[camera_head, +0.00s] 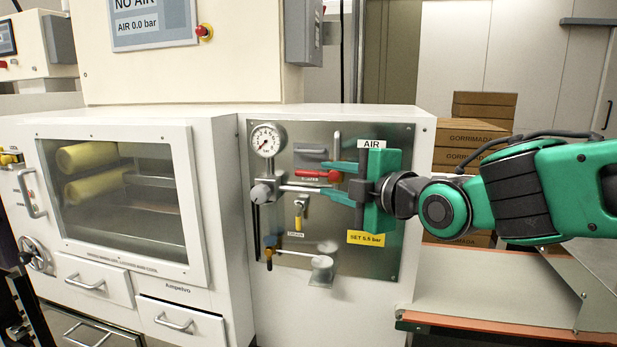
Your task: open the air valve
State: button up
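The steel air panel (395,262) is on the front of the white cabinet, with an AIR label (371,144) at its upper right. A red lever handle (318,174) lies roughly level near the panel's middle; I take it as the air valve's handle. My green gripper (327,180) reaches in from the right, its two fingers apart, one above the other, around the height of the red handle's right end. Whether they touch it cannot be told. The gripper body hides the panel's right part. The display (150,22) reads NO AIR, AIR 0.0 bar.
A round gauge (267,140) sits at the panel's upper left. A small yellow handle (298,221) hangs by a drain label, and pipes and a bowl stick out nearby. A windowed door (190,275) is to the left. Cardboard boxes (484,105) stand behind my arm.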

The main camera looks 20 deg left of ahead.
aim_at(310, 175)
jog(key=x, duration=1)
jog(key=shift+w+a, duration=0.2)
jog(key=shift+w, duration=0.1)
jog(key=shift+f, duration=0.1)
grip_shut()
